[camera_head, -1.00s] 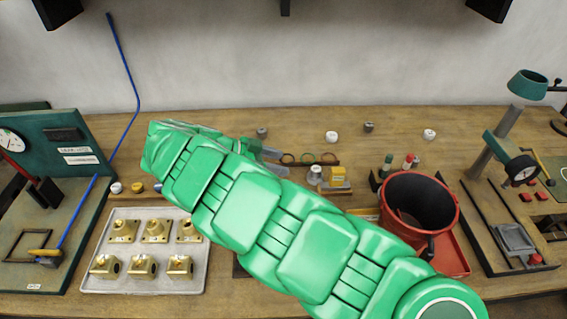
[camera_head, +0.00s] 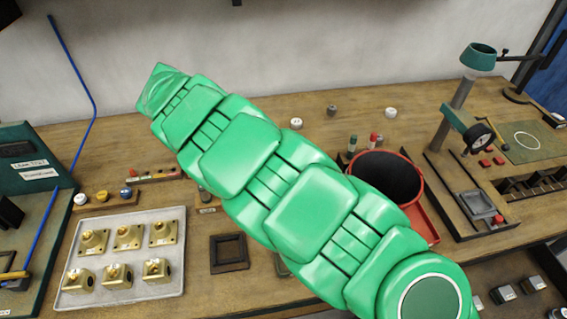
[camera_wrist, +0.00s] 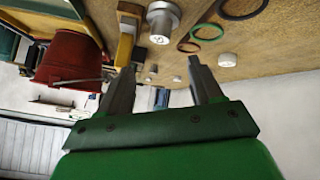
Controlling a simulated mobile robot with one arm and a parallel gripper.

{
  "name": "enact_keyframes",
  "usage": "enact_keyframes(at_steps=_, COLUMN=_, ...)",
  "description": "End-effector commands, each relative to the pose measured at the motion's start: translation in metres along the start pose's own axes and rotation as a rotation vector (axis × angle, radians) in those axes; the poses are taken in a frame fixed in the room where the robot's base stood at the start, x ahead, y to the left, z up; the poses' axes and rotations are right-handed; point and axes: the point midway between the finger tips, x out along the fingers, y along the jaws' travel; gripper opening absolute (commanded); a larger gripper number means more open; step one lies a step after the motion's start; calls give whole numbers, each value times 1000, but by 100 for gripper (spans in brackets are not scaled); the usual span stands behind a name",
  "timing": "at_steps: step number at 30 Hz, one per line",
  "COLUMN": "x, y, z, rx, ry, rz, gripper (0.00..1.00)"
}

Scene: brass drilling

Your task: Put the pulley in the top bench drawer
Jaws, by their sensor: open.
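In the wrist view, my gripper (camera_wrist: 157,72) is open, with nothing between its two fingers. Beyond the fingertips, a grey stepped metal cylinder (camera_wrist: 162,22) stands on the wooden bench; it may be the pulley, but I cannot tell for sure. In the head view my green arm covers that part of the bench, and my fingers are hidden. I cannot make out the top bench drawer for sure. Labelled grey blocks (camera_head: 503,293) show below the bench's front edge at the lower right; I cannot tell whether they lie in a drawer.
A red bucket (camera_head: 388,178) stands right of my arm; it also shows in the wrist view (camera_wrist: 70,60). A drill stand (camera_head: 462,125) stands farther right. A tray (camera_head: 185,282) of brass parts lies left. Rings (camera_wrist: 207,31) and a white knob (camera_wrist: 227,60) lie near the cylinder.

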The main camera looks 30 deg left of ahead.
Motion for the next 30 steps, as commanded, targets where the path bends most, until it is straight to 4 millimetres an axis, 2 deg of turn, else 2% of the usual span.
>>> enact_keyframes(at_steps=4, x=15, y=6, z=-20, rx=-152, ry=-152, rz=-39, gripper=65)
enact_keyframes(at_steps=10, x=30, y=12, z=-33, rx=-348, ry=-333, rz=-155, gripper=65)
enact_keyframes(at_steps=21, x=39, y=19, z=-38, rx=-604, ry=-533, rz=-439, gripper=65)
enact_keyframes(at_steps=30, x=40, y=21, z=-34, rx=-694, ry=-586, rz=-580, gripper=65)
